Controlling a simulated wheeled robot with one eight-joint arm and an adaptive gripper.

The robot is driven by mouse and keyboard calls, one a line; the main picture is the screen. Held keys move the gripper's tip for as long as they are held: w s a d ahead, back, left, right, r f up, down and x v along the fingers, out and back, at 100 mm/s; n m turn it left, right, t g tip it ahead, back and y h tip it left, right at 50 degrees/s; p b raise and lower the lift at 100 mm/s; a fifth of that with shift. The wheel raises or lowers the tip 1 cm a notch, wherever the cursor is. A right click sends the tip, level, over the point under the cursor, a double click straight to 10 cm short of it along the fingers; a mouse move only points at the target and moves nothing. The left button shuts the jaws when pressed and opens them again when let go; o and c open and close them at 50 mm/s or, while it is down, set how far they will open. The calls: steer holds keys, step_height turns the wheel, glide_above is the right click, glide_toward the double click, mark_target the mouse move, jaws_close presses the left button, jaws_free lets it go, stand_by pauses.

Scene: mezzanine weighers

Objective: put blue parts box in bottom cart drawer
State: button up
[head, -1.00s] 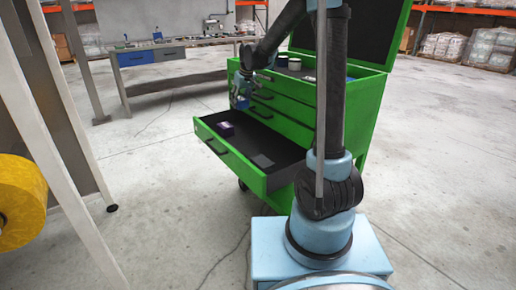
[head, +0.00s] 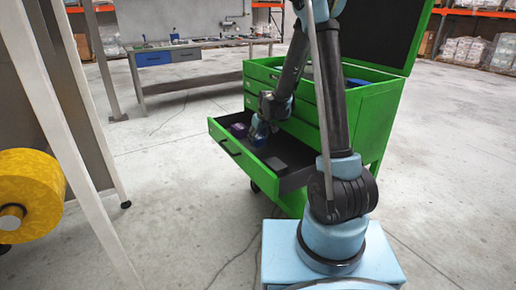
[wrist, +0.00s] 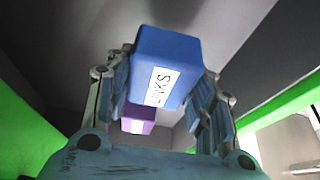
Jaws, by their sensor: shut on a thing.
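My gripper (head: 262,130) is shut on the blue parts box (wrist: 165,62), which has a white label with dark lettering, partly readable as "NKS". The fingers grip it from both sides in the wrist view. In the head view the box (head: 258,143) is small and partly hidden by the gripper. It is within the outline of the open bottom drawer (head: 247,172) of the green cart (head: 370,125). I cannot tell whether it touches the drawer floor. A purple box (head: 238,130) lies in the drawer beside it, and also shows in the wrist view (wrist: 138,118).
A dark flat item (head: 277,165) lies in the drawer's nearer part. The cart's upper drawers are shut and its lid is raised. A workbench (head: 190,60) stands behind. A yellow roll (head: 28,195) and grey posts are at left. The floor between is open.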

mark_target(257, 146)
steer(key=shift+f, duration=2.3)
steer(key=shift+f, duration=0.1)
steer(key=o, duration=1.2)
steer(key=shift+c, duration=0.2)
